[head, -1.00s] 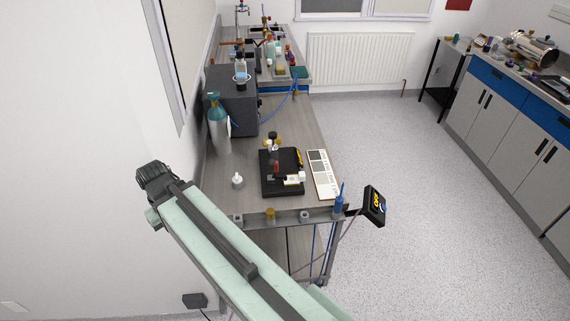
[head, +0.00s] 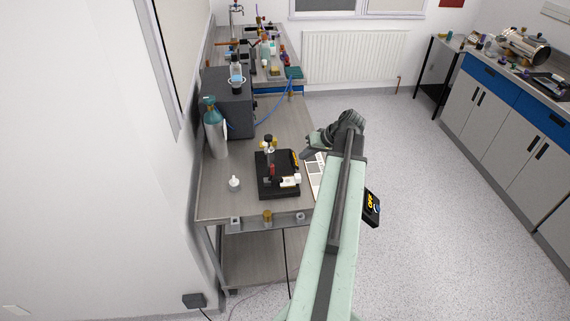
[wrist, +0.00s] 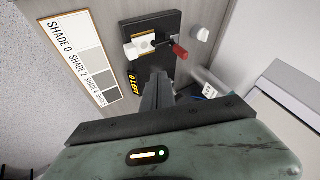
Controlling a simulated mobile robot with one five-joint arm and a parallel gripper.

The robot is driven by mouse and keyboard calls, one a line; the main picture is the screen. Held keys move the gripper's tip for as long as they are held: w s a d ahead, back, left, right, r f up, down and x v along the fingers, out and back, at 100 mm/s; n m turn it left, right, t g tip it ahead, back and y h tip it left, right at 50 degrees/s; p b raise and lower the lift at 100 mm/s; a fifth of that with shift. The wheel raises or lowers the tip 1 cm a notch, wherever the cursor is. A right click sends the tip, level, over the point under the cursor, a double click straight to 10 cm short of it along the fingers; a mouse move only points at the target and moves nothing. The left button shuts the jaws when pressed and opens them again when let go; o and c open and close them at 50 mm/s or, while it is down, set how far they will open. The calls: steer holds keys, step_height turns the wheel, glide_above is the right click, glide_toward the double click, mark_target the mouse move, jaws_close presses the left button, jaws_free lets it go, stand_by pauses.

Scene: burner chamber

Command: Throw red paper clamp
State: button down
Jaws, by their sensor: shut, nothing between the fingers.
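The red-handled clamp (head: 272,170) stands on a black base (head: 266,190) on the near part of the bench. In the wrist view the red handle (wrist: 180,51) points down and right, beside a small white card (wrist: 147,44) on the black base. My gripper (head: 308,149) is to the right of the base in the head view, above the shade card. In the wrist view my gripper (wrist: 158,76) is shut and empty, overlapping the lower edge of the base, just below the red handle and apart from it.
A shade card (wrist: 80,55) lies beside the base. A gas cylinder (head: 215,135), a dark grey box (head: 230,95) and a small white bottle (head: 234,183) stand on the bench. Open floor (head: 450,230) lies right.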

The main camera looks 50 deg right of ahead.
steer(key=b+x, duration=0.8)
steer(key=x, duration=0.3)
steer(key=shift+s+f, duration=0.1)
steer(key=shift+s, duration=0.05)
steer(key=shift+w+a+r+p, duration=0.2)
steer(key=shift+w+a+r, duration=0.1)
steer(key=shift+w+a, duration=0.35)
steer(key=shift+w+a+r+p, duration=0.25)
steer(key=shift+w+a, duration=0.2)
steer(key=shift+a, duration=0.4)
